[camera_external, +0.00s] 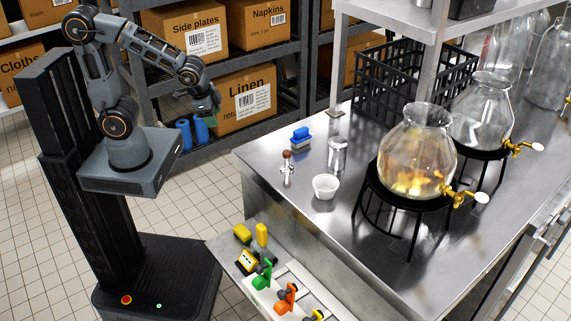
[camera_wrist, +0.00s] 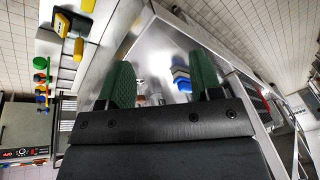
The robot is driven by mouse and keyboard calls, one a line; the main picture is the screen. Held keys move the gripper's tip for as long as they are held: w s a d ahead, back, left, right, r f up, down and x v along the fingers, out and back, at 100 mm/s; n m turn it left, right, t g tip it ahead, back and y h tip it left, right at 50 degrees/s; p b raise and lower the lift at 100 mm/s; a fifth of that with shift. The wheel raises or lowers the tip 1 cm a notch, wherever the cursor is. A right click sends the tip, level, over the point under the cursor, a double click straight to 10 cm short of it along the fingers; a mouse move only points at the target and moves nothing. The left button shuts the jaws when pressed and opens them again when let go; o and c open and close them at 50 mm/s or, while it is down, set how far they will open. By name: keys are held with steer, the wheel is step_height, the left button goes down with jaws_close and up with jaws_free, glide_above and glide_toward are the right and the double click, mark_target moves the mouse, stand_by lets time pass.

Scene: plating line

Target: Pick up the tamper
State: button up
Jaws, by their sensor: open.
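The tamper (camera_external: 287,168), which looks like a small metal piece with a brown knob, stands on the steel counter (camera_external: 262,172) near its left edge. In the wrist view a small brown-and-metal shape (camera_wrist: 141,97), probably the tamper, shows partly between the fingers, low near the left one. My gripper (camera_external: 214,98) is in the air left of the counter, above its height and apart from the tamper. Its green fingers (camera_wrist: 162,75) are spread with nothing held.
A blue block-like item (camera_external: 301,137), a metal shaker (camera_external: 337,154) and a white cup (camera_external: 325,186) stand close around the tamper. Glass dispensers (camera_external: 416,150) on black stands are to the right. A black crate (camera_external: 385,102) is behind. A lower ledge holds colored items (camera_external: 262,274).

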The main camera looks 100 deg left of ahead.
steer(key=w+a+f+t+y, duration=0.1)
steer(key=w+a, duration=0.3)
steer(key=m+t+h+p, duration=0.2)
steer(key=m+t+h, duration=0.4)
steer(key=h, duration=0.2)
glide_toward(285, 151)
steer(key=shift+n, duration=0.4)
steer(key=b+x, duration=0.1)
steer(key=x, duration=0.6)
steer(key=shift+w+d+f+b, duration=0.1)
steer(key=shift+w+f+b, duration=0.15)
steer(key=shift+b, duration=0.15)
steer(key=shift+x, duration=2.55)
steer(key=c, duration=1)
